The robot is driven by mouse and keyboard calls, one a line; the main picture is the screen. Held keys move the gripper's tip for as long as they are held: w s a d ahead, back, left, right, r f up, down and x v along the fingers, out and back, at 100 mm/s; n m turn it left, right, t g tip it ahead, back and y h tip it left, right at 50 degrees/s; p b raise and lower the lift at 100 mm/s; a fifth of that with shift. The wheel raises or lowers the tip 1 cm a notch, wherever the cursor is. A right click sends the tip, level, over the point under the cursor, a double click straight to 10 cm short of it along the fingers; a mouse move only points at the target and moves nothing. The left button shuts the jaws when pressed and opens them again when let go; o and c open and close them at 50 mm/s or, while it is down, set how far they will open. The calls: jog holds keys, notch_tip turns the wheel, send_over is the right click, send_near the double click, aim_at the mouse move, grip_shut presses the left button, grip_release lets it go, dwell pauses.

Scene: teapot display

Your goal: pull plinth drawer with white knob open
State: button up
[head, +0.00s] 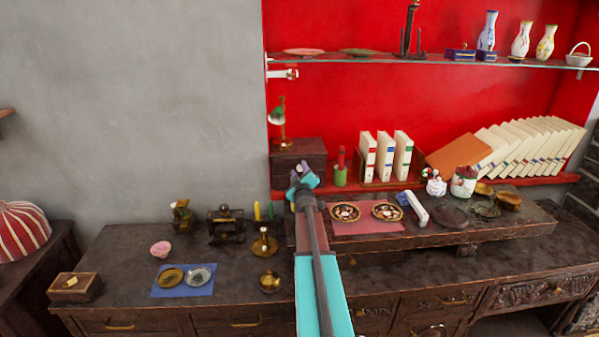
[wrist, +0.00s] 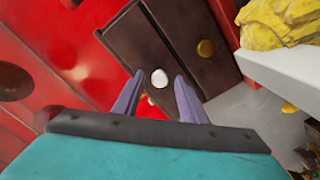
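The plinth (head: 298,150) is a dark brown wooden box on the red-backed shelf in the head view. In the wrist view, the plinth's dark front (wrist: 145,45) fills the upper middle at a tilt. A white round knob (wrist: 159,79) sits on one drawer front, and a brass knob (wrist: 206,48) is on the panel to its right. My gripper (wrist: 159,77) is open and empty, with its purple fingers on either side of the white knob in the picture. I cannot tell if they touch it. In the head view my gripper (head: 302,172) covers part of the plinth.
A glass shelf (head: 430,59) with vases runs above. Candlesticks and plates crowd the lower cabinet top (head: 120,245).

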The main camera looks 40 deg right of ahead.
grip_shut()
jog(key=shift+s, duration=0.1)
jog(key=shift+b+v, duration=1.25)
jog(key=shift+v, duration=4.8)
grip_release()
